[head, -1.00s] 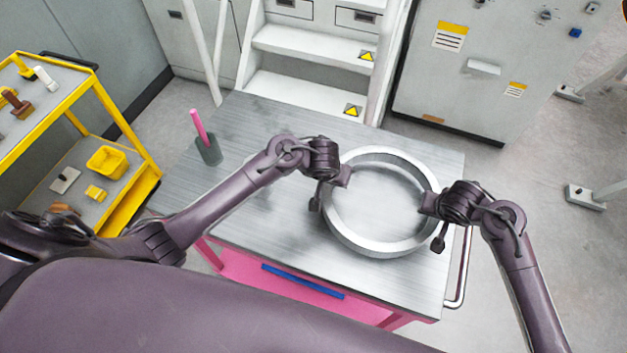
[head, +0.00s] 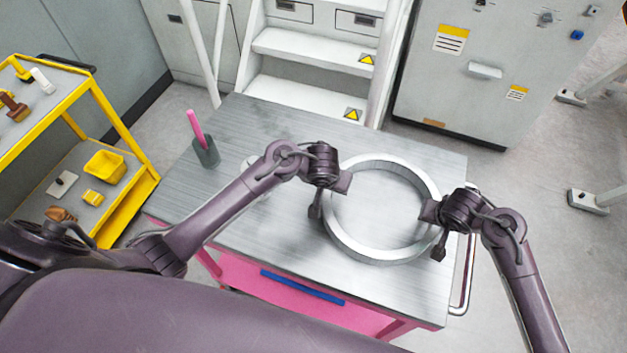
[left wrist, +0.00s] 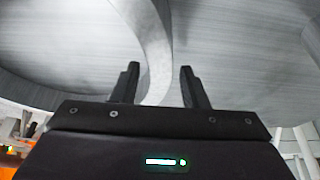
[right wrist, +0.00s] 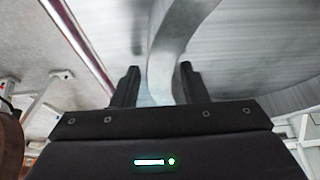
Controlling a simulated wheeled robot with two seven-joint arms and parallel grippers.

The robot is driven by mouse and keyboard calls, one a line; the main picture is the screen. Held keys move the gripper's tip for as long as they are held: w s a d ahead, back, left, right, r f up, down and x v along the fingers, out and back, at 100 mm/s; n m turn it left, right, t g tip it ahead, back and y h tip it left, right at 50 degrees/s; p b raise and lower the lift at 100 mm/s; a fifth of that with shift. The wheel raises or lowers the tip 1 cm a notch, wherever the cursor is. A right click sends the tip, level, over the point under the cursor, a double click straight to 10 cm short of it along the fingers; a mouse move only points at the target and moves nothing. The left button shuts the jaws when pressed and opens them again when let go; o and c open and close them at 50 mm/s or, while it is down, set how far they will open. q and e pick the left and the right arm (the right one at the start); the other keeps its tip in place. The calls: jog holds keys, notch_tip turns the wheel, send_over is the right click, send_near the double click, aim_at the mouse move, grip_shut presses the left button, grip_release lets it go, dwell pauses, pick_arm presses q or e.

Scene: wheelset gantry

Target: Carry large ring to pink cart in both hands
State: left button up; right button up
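The large ring (head: 347,241) is a wide grey metal hoop, lying flat and appearing to rest on the grey top of the pink cart (head: 270,235). My left gripper (head: 342,183) is at the ring's left side. In the left wrist view the ring's wall (left wrist: 156,60) stands between its two fingers, with a gap on each side. My right gripper (head: 430,211) is at the ring's right side. In the right wrist view the wall (right wrist: 165,60) also passes between spread fingers, close to the right one. The ring's underside is hidden.
A dark cup with a pink stick (head: 205,150) stands at the cart top's left. A yellow shelf cart (head: 130,205) is at far left. White steps (head: 310,95) and a grey cabinet (head: 480,95) stand behind. A handle rail (head: 467,270) is on the cart's right end.

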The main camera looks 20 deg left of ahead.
pick_arm(q)
jog(key=v, duration=0.9)
jog(key=shift+d+r, duration=0.1)
pick_arm(e)
jog(key=v, duration=1.1)
jog(key=shift+a, duration=0.1)
pick_arm(q)
jog(key=shift+v, duration=0.85)
pick_arm(e)
jog(key=shift+s+r, duration=0.3)
jog(key=shift+r, duration=0.2)
pick_arm(q)
jog(key=shift+s, duration=0.1)
